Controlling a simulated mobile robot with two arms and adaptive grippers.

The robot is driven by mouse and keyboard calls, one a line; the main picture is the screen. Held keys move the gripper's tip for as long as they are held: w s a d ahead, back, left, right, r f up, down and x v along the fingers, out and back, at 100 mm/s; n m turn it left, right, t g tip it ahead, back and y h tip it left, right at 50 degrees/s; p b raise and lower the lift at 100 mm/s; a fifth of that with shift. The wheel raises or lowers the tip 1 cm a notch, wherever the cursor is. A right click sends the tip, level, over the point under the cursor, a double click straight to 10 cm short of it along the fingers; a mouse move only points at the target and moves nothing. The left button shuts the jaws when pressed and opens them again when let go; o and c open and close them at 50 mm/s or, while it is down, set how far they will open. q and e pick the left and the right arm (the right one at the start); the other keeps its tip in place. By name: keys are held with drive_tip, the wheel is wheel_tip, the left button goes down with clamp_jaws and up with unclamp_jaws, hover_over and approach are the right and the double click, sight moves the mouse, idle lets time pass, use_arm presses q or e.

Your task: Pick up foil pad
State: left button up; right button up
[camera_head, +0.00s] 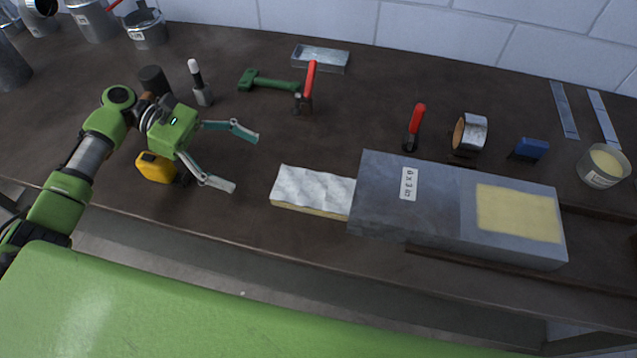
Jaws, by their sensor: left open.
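The foil pad (313,187) is a flat block with a crinkled silver top and a yellowish edge. It lies on the dark bench (330,245), and its right end meets the left end of the grey duct (408,222). My left gripper (247,163) is open and empty, to the left of the pad and apart from it. Its two fingers point right, toward the pad. My right gripper is not in view.
The duct has a yellow panel (518,213) on its right part. A yellow tape measure (155,167) sits by my left wrist. Behind are a green tool (268,83), red-handled tools (309,85), (415,128), a tape roll (470,134) and a metal tray (320,58). A cup (604,168) stands right.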

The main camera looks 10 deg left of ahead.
use_arm(q)
drive_tip(key=shift+d, duration=0.3)
drive_tip(key=p, duration=0.1)
approach(296, 186)
drive_tip(key=shift+x, duration=1.05)
drive_tip(key=shift+p+x, duration=0.35)
drive_tip(key=shift+x, duration=0.85)
drive_tip(key=shift+d+f, duration=0.1)
drive_tip(key=shift+d, duration=0.35)
drive_tip(key=p+x, duration=0.1)
drive_tip(key=x, duration=0.3)
drive_tip(key=shift+d+p, duration=0.1)
drive_tip(key=shift+p, duration=0.25)
drive_tip(key=shift+d+f, duration=0.15)
drive_tip(key=shift+d, duration=0.15)
drive_tip(key=shift+f, duration=0.1)
drive_tip(key=c, duration=1.2)
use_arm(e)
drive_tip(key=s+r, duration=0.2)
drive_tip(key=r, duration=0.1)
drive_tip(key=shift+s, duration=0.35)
